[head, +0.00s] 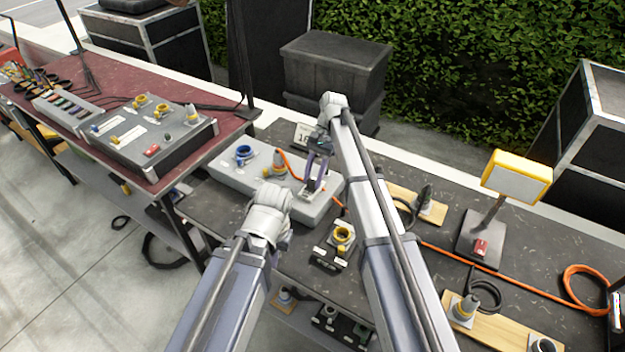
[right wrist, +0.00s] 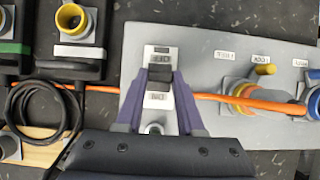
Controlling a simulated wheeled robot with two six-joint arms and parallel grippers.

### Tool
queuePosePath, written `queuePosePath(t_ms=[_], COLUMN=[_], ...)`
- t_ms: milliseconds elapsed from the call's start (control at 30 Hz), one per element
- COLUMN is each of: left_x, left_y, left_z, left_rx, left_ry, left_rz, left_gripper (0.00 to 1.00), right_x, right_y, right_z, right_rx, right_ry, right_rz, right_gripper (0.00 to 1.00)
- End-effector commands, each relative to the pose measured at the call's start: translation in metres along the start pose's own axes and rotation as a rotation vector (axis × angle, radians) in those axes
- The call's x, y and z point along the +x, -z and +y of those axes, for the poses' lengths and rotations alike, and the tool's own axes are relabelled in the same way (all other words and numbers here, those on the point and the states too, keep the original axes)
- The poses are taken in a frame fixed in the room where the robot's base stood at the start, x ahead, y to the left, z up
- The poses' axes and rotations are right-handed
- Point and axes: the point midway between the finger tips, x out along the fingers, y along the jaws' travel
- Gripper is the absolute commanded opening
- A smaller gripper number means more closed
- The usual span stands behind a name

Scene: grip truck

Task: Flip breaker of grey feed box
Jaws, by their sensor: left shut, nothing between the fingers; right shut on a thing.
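The grey feed box (head: 225,172) lies on the dark table in the middle of the head view; its top also shows in the right wrist view (right wrist: 215,60). Its breaker is a pale plate (right wrist: 160,120) with OFF and ON labels and a dark switch lever (right wrist: 159,74). My right gripper (head: 314,182) reaches down over the breaker. Its purple fingers (right wrist: 160,85) are shut on the lever, one on each side. I cannot tell which position the lever is in. My left gripper (head: 284,240) is shut and empty, left of and below the right arm, partly hidden by its wrist.
An orange cable (head: 455,256) runs from the box's yellow connector (right wrist: 243,95) rightward across the table. A blue socket (head: 244,153) sits on the box. A yellow lamp (head: 517,174) stands at right. A small black box with a yellow socket (head: 343,235) is close to both arms.

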Motion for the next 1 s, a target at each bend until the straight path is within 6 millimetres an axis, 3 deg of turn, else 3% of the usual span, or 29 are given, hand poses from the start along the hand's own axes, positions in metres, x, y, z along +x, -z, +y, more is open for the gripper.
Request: queuePosePath(t_ms=[133, 167, 400, 767, 1000], left_x=[0.000, 0.000, 0.000, -0.003, -0.023], left_y=[0.000, 0.000, 0.000, 0.000, -0.001], left_z=[0.000, 0.000, 0.000, 0.000, -0.002], left_rx=[0.000, 0.000, 0.000, 0.000, 0.000], left_ry=[0.000, 0.000, 0.000, 0.000, 0.000], left_rz=[0.000, 0.000, 0.000, 0.000, 0.000], left_gripper=[0.00, 0.00, 0.00, 0.00, 0.00], right_x=[0.001, 0.001, 0.001, -0.003, -0.025], right_y=[-0.001, -0.001, -0.001, -0.001, -0.002], right_z=[0.000, 0.000, 0.000, 0.000, 0.000], right_rx=[0.000, 0.000, 0.000, 0.000, 0.000], right_ry=[-0.001, -0.001, -0.001, -0.001, -0.001], right_rz=[0.002, 0.002, 0.003, 0.003, 0.003], right_gripper=[0.00, 0.41, 0.68, 0.68, 0.68])
